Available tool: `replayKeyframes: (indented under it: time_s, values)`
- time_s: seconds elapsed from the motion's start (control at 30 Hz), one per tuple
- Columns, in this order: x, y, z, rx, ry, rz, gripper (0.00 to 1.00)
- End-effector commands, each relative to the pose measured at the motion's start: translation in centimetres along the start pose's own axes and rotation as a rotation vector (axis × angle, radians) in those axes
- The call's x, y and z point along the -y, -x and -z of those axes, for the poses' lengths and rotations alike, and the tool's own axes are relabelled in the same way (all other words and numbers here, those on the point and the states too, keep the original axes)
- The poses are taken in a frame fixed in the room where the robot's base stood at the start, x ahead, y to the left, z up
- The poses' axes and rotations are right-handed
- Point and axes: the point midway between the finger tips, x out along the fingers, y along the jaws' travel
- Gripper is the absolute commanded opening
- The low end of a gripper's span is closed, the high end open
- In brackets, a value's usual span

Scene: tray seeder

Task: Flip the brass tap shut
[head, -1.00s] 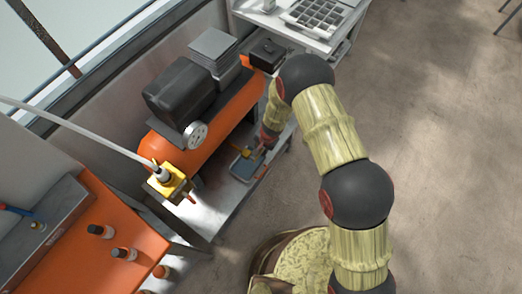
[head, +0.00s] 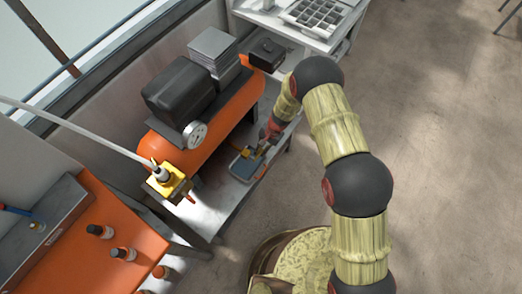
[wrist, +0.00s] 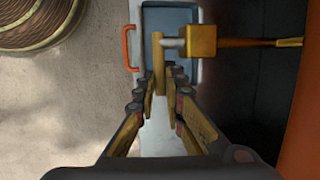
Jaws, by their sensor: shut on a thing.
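The brass tap (wrist: 203,40) sits at the end of a brass pipe (wrist: 255,42) from the orange tank. A short grey stem joins it to a flat brass lever (wrist: 158,52), which lies across the line of the pipe. My gripper (wrist: 162,78) is shut on the lever's end, with a fingertip on either side. A blue-grey tray (wrist: 153,22) with an orange handle (wrist: 127,48) lies under the tap.
The orange tank (head: 213,133) carries a dark motor (head: 180,88) and a dial gauge (head: 194,134). It rests on a grey shelf (head: 218,205). A bench with a seed tray (head: 318,14) stands behind.

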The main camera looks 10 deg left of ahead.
Motion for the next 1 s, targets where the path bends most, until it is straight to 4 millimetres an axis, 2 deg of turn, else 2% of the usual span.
replayKeyframes:
  time_s: [0.4, 0.43, 0.57, 0.87, 1.0]
  values:
    - [-0.1, -0.1, 0.1, 0.035, -0.005, 0.000, 0.00]
    - [-0.1, -0.1, 0.1, 0.035, -0.005, 0.000, 0.11]
    - [-0.1, -0.1, 0.1, 0.035, -0.006, 0.000, 0.18]
    - [-0.1, 0.0, 0.1, 0.034, -0.006, 0.001, 0.18]
    - [0.0, 1.1, 0.2, 0.032, -0.006, 0.003, 0.18]
